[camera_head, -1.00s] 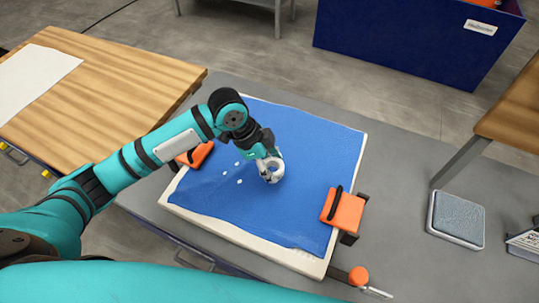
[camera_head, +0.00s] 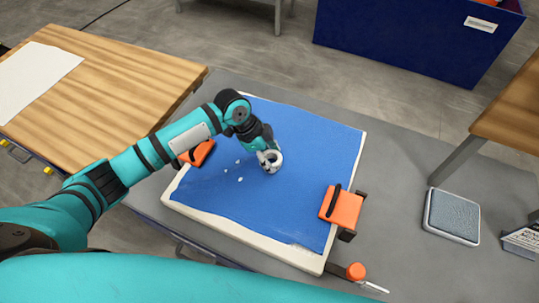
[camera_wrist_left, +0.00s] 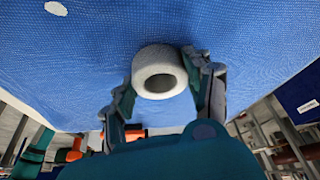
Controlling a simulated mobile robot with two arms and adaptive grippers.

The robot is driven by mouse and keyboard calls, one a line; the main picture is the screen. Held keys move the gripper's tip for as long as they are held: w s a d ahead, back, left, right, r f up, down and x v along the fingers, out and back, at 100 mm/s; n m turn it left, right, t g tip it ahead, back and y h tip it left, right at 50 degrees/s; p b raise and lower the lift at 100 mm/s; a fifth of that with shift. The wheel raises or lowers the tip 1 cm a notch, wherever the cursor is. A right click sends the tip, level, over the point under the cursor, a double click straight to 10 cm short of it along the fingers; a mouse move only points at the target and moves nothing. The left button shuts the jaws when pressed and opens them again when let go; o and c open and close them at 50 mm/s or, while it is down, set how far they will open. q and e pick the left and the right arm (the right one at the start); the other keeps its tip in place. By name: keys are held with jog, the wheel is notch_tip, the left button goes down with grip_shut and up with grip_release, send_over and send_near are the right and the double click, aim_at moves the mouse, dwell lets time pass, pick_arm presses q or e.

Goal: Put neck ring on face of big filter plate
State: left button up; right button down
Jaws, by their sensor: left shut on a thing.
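The white neck ring (camera_head: 272,160) is held at the middle of the blue-clothed face of the big filter plate (camera_head: 318,130). My left gripper (camera_head: 264,154) is shut on the ring. In the left wrist view the ring (camera_wrist_left: 160,72) sits between the two fingers of my left gripper (camera_wrist_left: 162,85), its round opening facing the camera, close to the blue cloth (camera_wrist_left: 60,70). Whether the ring touches the cloth I cannot tell. My right gripper is not in view.
Orange clamps grip the plate at its left (camera_head: 198,153) and right (camera_head: 341,206). Several small white spots (camera_head: 238,163) lie on the cloth left of the ring. A grey pad (camera_head: 452,216) lies on the grey table to the right. A wooden table (camera_head: 90,90) stands at left.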

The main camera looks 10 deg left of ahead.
pick_arm(q)
jog(key=shift+s+f, duration=0.35)
jog(key=shift+f, duration=0.2)
jog(key=o, duration=0.8)
jog(key=shift+f, duration=0.1)
jog(key=o, duration=0.4)
jog(key=shift+w+f, duration=0.1)
jog(key=shift+f, duration=0.05)
jog(key=shift+o, duration=0.2)
jog(key=shift+a, duration=0.1)
jog(key=shift+r, duration=0.4)
jog(key=w+b+v, duration=0.1)
jog(key=v, duration=1.1)
jog(key=shift+s+r, duration=0.25)
jog(key=shift+r, duration=0.25)
